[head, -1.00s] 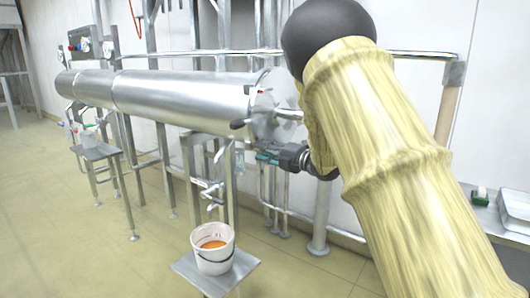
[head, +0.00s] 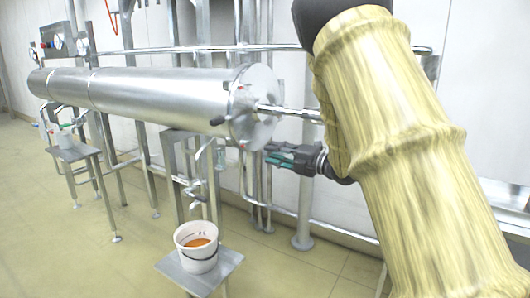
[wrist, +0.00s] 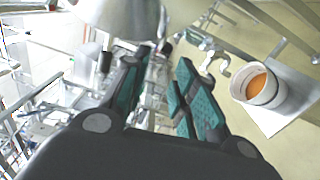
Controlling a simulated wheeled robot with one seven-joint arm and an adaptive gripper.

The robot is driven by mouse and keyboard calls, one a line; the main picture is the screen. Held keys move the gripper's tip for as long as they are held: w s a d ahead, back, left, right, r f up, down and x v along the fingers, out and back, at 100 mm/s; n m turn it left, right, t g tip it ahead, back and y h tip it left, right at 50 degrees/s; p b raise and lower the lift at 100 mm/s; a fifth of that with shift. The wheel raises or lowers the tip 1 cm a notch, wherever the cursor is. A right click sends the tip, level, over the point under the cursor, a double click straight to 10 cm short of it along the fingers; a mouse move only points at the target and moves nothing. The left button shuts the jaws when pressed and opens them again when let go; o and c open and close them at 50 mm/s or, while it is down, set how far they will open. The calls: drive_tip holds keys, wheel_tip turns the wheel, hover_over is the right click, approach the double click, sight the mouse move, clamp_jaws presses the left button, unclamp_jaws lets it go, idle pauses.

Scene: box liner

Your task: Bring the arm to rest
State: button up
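My gripper (head: 272,155) has dark fingers with green pads. In the head view it points left, just below and to the right of the round end of a large steel cylinder (head: 165,98). In the wrist view the fingers (wrist: 158,85) stand apart with nothing between them, so it is open and empty. My arm, in a pale yellow sleeve, fills the right of the head view and hides what is behind it.
A white bucket with orange contents (head: 197,247) stands on a small metal stand (head: 225,264) below; the wrist view shows the bucket (wrist: 258,88) at right. Steel legs and pipes (head: 304,210) stand near my gripper. A small table (head: 75,152) is at left. Floor is open at lower left.

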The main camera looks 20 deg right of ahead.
drive_tip(key=shift+s+d, duration=0.25)
drive_tip(key=shift+s, duration=0.1)
drive_tip(key=s+a+f+m+g+h, duration=0.1)
drive_tip(key=s+f+m+h, duration=0.3)
drive_tip(key=f, duration=0.8)
drive_tip(key=s+a+f+m+g+h, duration=0.15)
drive_tip(key=f+m, duration=0.45)
drive_tip(key=f, duration=0.6)
drive_tip(key=s+f+m+h, duration=0.2)
drive_tip(key=s+f+m, duration=0.25)
drive_tip(key=f, duration=0.75)
drive_tip(key=s+a+f+m+g+h, duration=0.2)
drive_tip(key=s+f+m+g, duration=0.15)
drive_tip(key=s+f, duration=0.65)
drive_tip(key=s+a+f+m+g, duration=0.2)
drive_tip(key=s+f+m+g, duration=0.15)
drive_tip(key=s, duration=0.75)
drive_tip(key=s+a+f+m+g+h, duration=0.1)
drive_tip(key=s+a+f+m+g, duration=0.3)
drive_tip(key=s, duration=0.7)
drive_tip(key=s+d+f+m+g, duration=0.15)
drive_tip(key=s+f, duration=0.35)
drive_tip(key=s, duration=0.6)
wheel_tip(320, 180, up, 15)
drive_tip(key=p, duration=1.6)
drive_tip(key=shift+w+a+t, duration=0.2)
drive_tip(key=shift+a+t, duration=0.2)
drive_tip(key=shift+a, duration=0.05)
